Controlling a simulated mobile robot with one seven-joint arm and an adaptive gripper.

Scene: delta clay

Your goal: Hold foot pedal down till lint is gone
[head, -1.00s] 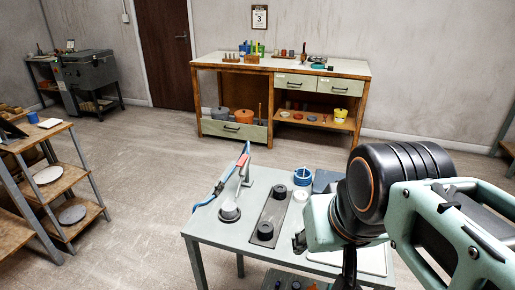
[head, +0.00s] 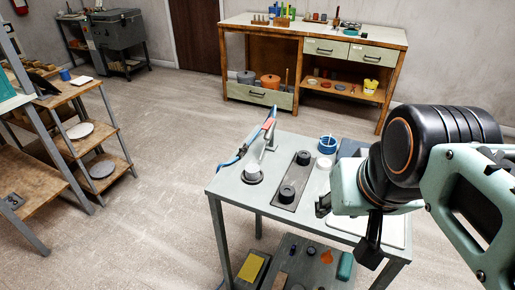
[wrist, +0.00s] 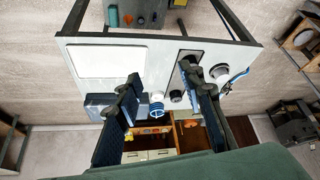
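I cannot make out a foot pedal or lint for certain in either view. On the small grey table (head: 232,192), a red-handled tool on a stand (head: 268,132) with a blue hose (head: 233,160) rises behind a pale grey cup-like piece (head: 253,172). In the head view, my wrist hides part of the table's right side.
A blue round container (head: 327,145) and a white round piece (head: 323,163) stand near the table's back. The lower shelf holds a yellow item (head: 252,268) and several small things. A wooden workbench (head: 320,35) stands behind; shelves (head: 55,170) are left. Floor between is clear.

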